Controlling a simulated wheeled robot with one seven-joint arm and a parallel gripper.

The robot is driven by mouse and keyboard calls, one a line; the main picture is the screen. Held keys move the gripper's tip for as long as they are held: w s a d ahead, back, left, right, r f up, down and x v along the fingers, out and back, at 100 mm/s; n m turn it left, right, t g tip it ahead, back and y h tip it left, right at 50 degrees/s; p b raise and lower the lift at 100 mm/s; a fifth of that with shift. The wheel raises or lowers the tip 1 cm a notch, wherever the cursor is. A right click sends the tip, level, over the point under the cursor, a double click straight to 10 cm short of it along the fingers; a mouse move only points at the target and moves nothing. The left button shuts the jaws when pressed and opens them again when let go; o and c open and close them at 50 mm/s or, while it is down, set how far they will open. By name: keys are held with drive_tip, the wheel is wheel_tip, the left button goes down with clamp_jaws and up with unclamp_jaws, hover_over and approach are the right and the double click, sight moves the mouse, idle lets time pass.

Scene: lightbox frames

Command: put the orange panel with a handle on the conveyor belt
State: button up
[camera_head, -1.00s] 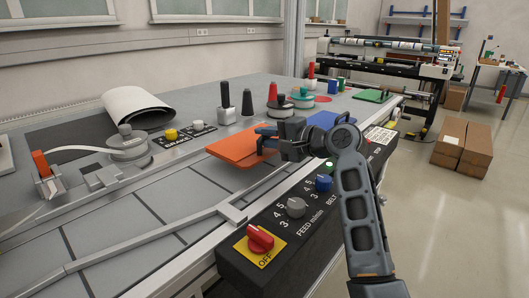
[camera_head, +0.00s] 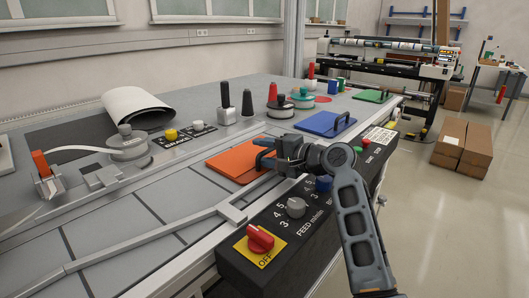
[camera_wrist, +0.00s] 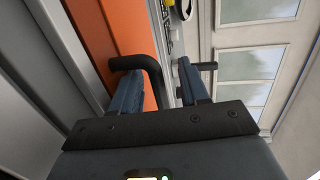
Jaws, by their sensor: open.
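The orange panel (camera_head: 232,163) lies flat at the far end of the grey segmented conveyor belt (camera_head: 130,218); I cannot tell exactly where the belt ends beneath it. My gripper (camera_head: 262,152) is over the panel's right side, open. In the wrist view the orange panel (camera_wrist: 108,35) shows at the left. Its black handle (camera_wrist: 150,68) stands between my two spread fingers (camera_wrist: 158,88), nearer the left one. In the head view my gripper hides most of the handle.
A blue panel (camera_head: 322,123) and a green panel (camera_head: 374,96) with handles lie farther back. A black control box (camera_head: 285,232) with knobs runs along the front edge. A metal guide rail (camera_head: 150,243) crosses the belt. Black and red grips (camera_head: 247,103) stand behind.

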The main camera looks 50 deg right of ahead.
drive_tip(key=v, duration=1.2)
